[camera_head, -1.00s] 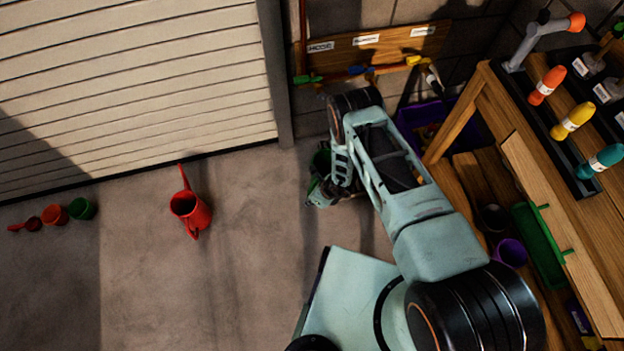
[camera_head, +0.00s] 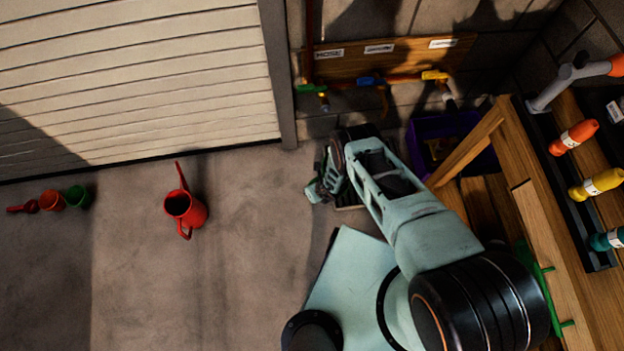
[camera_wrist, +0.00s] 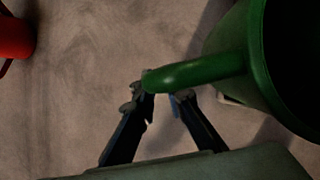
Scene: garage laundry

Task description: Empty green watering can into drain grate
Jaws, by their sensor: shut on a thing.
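The green watering can (camera_wrist: 285,62) fills the right of the wrist view, with a green tubular part (camera_wrist: 195,72) reaching left to my fingers. My gripper (camera_wrist: 168,98) is shut on this part. In the head view my gripper (camera_head: 318,190) is low over the floor by the back wall, and my arm hides the can. No drain grate can be made out clearly; a small pale-edged patch shows under my gripper in the head view, partly covered by my arm.
A red watering can (camera_head: 184,207) stands on the floor to the left, with small red and green pots (camera_head: 76,197) further left. A wooden workbench (camera_head: 540,225) with bottles is on the right. A purple crate (camera_head: 455,135) sits by the wall. The floor between is clear.

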